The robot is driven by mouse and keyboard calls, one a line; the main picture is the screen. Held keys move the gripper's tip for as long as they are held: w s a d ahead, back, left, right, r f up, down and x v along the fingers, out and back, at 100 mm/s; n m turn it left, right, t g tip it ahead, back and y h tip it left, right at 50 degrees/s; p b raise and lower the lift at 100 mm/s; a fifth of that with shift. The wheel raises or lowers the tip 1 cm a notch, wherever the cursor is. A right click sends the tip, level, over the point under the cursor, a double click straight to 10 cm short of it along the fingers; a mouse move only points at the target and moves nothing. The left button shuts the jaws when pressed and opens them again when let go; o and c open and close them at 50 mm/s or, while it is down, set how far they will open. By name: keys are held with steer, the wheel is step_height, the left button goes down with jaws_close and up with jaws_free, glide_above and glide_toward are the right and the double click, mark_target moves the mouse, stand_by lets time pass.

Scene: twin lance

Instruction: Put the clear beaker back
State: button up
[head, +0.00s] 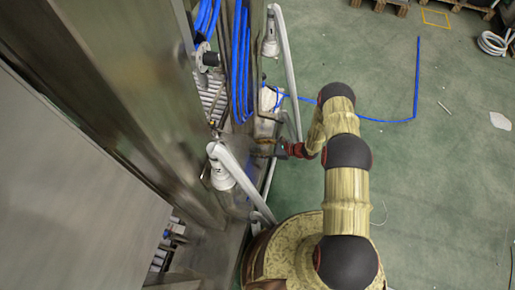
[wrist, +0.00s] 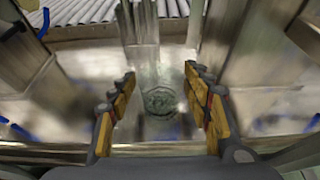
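A clear, round, glass-like thing (wrist: 160,101), which looks like the clear beaker, shows in the wrist view between and just beyond my fingers. Its outline is faint against the metal surface, and I cannot tell whether a finger touches it. My gripper (wrist: 159,76) has its two yellow-padded fingers spread wide apart. In the head view my gripper (head: 266,148) is small, at the metal machine's edge, left of my arm. The beaker cannot be made out in the head view.
Metal walls and posts stand close on both sides in the wrist view. A roller conveyor (wrist: 90,11) lies beyond. In the head view, blue hoses (head: 240,65) hang by the machine, and white lamp arms (head: 287,60) stand near my gripper. The green floor (head: 450,150) at right is mostly clear.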

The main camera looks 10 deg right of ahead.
steer(key=shift+o, duration=0.8)
steer(key=shift+r, duration=0.1)
steer(key=shift+d+r, duration=0.2)
steer(key=p+v, duration=0.4)
steer(key=v, duration=0.7)
step_height(320, 180, up, 38)
steer(key=s+a+n+g+h, duration=0.25)
steer(key=n+g+h, duration=0.2)
steer(key=n, duration=0.75)
steer(key=s+d+r+n+t+h, duration=0.2)
steer(key=s+r+n+h, duration=0.2)
steer(key=s+r, duration=0.7)
steer(key=s+d+r+n+t+h, duration=0.2)
steer(key=s+r+n, duration=0.4)
steer(key=s+r, duration=0.6)
steer(key=shift+s+r+t+h, duration=0.15)
steer(key=shift+r+t+h, duration=0.4)
steer(key=shift+h, duration=0.4)
